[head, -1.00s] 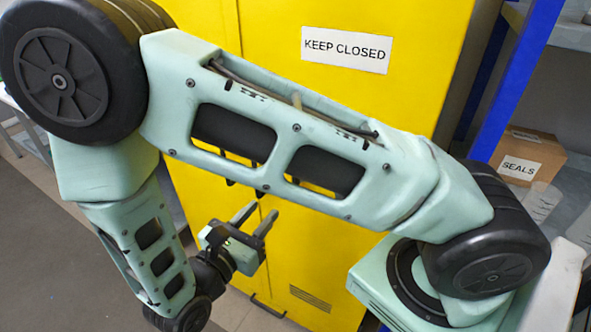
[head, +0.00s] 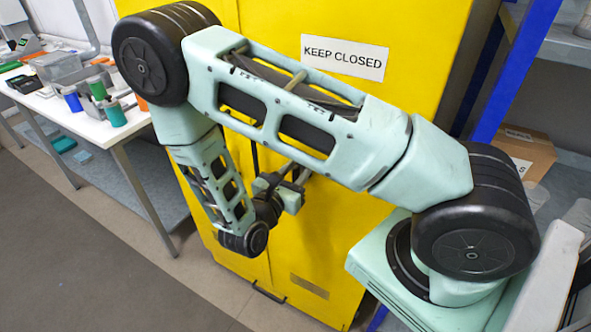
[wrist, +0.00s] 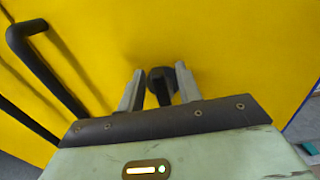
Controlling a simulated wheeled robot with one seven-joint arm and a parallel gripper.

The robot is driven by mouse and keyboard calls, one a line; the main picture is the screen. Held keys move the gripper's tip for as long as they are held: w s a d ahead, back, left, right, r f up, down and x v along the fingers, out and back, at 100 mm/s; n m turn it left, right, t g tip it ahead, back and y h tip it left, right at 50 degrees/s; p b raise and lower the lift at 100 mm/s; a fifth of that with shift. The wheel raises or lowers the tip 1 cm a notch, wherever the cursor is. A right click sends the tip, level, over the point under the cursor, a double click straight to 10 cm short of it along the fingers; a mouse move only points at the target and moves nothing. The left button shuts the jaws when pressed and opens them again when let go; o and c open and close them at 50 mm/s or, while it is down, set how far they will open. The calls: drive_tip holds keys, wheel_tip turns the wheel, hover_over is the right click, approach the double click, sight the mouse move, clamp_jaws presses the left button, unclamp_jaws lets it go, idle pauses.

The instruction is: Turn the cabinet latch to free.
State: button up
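The yellow cabinet (head: 345,215) stands in front of me, with a "KEEP CLOSED" label (head: 344,57) high on it. In the wrist view a small black latch (wrist: 160,84) sits on the yellow door (wrist: 230,50), a round knob with a bar pointing down. My gripper (wrist: 159,88) is open, with one grey finger on each side of the latch. The right finger is very close to it; I cannot tell whether it touches. In the head view my gripper (head: 293,177) is up near the cabinet front, and my arm hides its tips and the latch.
A black bar handle (wrist: 45,72) stands out from the cabinet left of my gripper. A white table (head: 75,105) with cups and bins is at the left. Blue-posted shelving (head: 515,70) with a cardboard box (head: 525,150) is at the right. Grey floor lies open at lower left.

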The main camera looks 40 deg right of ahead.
clamp_jaws()
